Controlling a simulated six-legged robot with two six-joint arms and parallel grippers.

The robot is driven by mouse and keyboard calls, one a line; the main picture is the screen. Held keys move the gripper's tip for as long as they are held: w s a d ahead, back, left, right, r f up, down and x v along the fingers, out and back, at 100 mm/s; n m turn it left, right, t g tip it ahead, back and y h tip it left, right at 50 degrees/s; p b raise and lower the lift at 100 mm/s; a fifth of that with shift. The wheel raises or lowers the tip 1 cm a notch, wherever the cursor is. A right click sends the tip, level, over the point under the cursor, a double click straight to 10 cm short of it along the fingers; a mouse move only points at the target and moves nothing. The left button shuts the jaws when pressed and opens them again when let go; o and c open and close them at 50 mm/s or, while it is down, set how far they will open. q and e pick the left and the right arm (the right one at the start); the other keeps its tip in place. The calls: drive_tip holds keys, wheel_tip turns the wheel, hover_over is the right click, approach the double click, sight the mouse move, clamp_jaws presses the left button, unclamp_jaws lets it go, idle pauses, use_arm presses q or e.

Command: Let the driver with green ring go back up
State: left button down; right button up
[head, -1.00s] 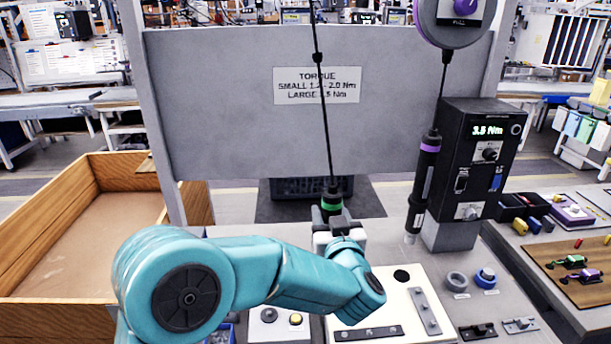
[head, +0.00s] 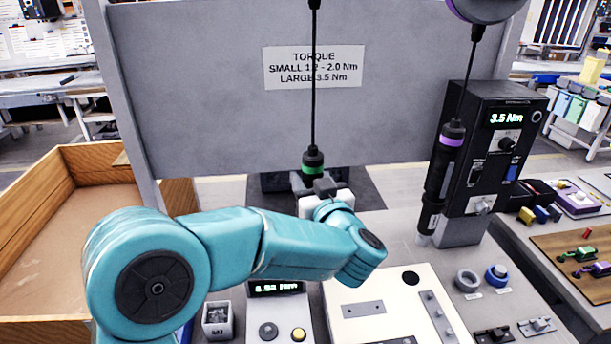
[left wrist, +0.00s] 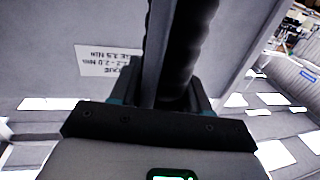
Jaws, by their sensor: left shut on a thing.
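The driver with the green ring (head: 313,163) hangs upright from a dark cable in the middle of the head view. My left gripper (head: 318,186) is shut on it just below the green ring, and my wrist and arm hide its lower part. In the left wrist view the dark driver body (left wrist: 190,50) stands between the fingers of my left gripper (left wrist: 165,95). The second driver, with a purple ring (head: 446,165), hangs at the right beside a black control box. My right gripper is not in view.
The black control box (head: 492,150) reads 3.5 Nm. A grey panel with a torque sign (head: 314,67) stands behind the driver. A wooden bin (head: 75,160) is at the left.

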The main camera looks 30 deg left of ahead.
sight(314, 167)
use_arm(q)
drive_tip(key=shift+s+r, duration=0.3)
drive_tip(key=shift+r, duration=0.3)
drive_tip(key=shift+w+r+p, duration=0.2)
drive_tip(key=shift+r+p, duration=0.45)
drive_tip(key=shift+p, duration=0.15)
drive_tip(key=shift+s+d+r+p, duration=0.15)
drive_tip(key=shift+r+p, duration=0.3)
drive_tip(key=shift+r, duration=0.25)
drive_tip(key=shift+s+a+r+p, duration=0.1)
drive_tip(key=shift+r+p, duration=0.3)
drive_tip(key=shift+r, duration=0.25)
drive_tip(key=shift+w+f, duration=0.15)
drive_tip(key=shift+w, duration=0.05)
drive_tip(key=c, duration=0.8)
unclamp_jaws()
drive_tip(key=o, duration=0.3)
drive_tip(key=shift+s, duration=0.1)
drive_tip(key=o, duration=0.5)
